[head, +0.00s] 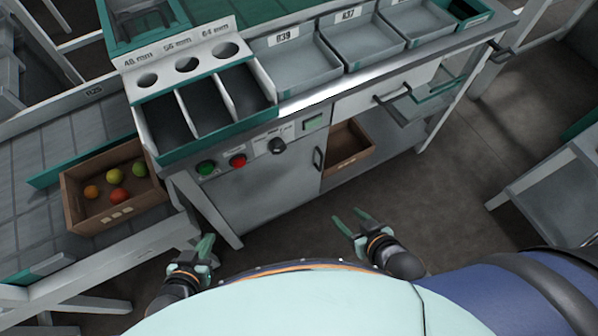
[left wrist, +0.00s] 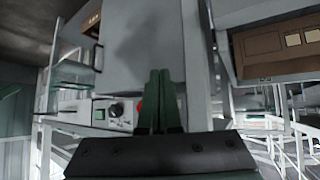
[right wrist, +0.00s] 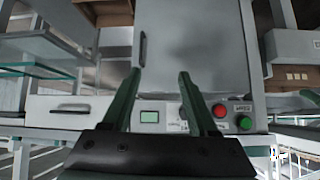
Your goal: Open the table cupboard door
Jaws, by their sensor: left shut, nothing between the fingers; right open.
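The grey cupboard door (head: 262,197) is below the control panel and looks closed. Its dark upright handle (head: 317,158) is at the door's right edge in the head view. In the right wrist view the door (right wrist: 195,55) fills the upper middle, with the handle (right wrist: 143,48) at its left edge. My right gripper (head: 350,222) is open and empty, in front of the cupboard and apart from the handle. My left gripper (head: 206,245) is shut and empty near the table's left front leg. The door also shows behind its fingers in the left wrist view (left wrist: 145,45).
The control panel has a green button (head: 206,167), a red button (head: 238,160) and a dark knob (head: 277,146). An open bay right of the door holds a wooden crate (head: 348,158). A drawer handle (head: 393,92) juts out above. A tomato crate (head: 105,218) is left.

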